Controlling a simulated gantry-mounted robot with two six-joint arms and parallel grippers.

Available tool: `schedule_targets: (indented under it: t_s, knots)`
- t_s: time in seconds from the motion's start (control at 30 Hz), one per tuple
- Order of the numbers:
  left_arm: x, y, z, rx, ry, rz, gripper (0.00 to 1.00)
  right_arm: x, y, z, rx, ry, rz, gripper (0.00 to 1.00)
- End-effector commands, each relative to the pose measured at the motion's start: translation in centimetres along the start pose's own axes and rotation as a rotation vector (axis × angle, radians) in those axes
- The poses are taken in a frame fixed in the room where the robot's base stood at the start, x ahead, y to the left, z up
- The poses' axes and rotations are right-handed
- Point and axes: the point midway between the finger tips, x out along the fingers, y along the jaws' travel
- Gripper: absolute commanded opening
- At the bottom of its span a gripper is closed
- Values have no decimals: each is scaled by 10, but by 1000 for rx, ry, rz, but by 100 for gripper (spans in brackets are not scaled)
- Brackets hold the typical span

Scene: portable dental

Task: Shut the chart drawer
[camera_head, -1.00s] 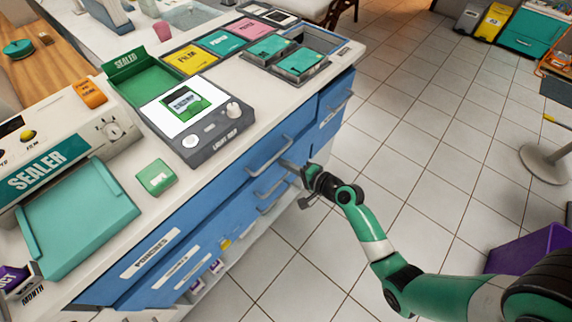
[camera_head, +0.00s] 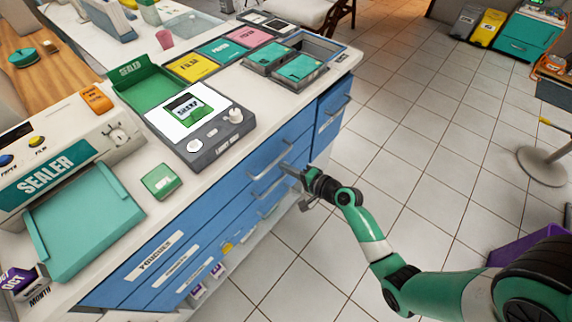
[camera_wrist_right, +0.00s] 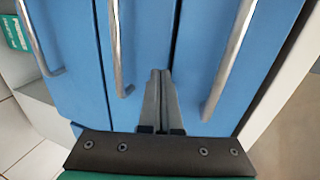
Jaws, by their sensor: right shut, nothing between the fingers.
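The blue drawer fronts (camera_head: 218,196) of the white-topped cabinet run along its side, with silver bar handles. One front label reads "POUCHES"; I cannot read a chart label, so I cannot tell which is the chart drawer. No front clearly stands far out. My right gripper (camera_head: 288,170) is at the fronts, between the upper handle (camera_head: 270,168) and the one below. In the right wrist view its fingers (camera_wrist_right: 160,75) are shut together and empty, tips at a blue front close to a dark seam, between two handles. I cannot tell whether they touch. My left gripper is out of view.
The cabinet top carries a sealer (camera_head: 45,178), a light box (camera_head: 195,128), a green box (camera_head: 161,181) and several coloured trays. Tiled floor (camera_head: 400,130) is open to the right. A purple bin (camera_head: 510,245) stands lower right.

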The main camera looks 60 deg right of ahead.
Motion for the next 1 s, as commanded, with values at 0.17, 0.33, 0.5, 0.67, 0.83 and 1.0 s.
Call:
schedule_targets:
  t_s: [0.17,0.33,0.5,0.67,0.83,1.0]
  knots:
    - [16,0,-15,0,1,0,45,-44,-2,3,2,-3,3,0]
    - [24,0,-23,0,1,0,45,-84,0,2,1,-3,2,0]
    - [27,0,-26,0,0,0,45,-105,2,3,0,-5,1,0]
    - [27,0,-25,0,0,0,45,-108,2,3,-3,-7,0,0]
    - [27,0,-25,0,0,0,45,-108,2,3,-3,-7,0,0]
    - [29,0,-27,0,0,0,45,-107,0,7,-6,-17,0,0]
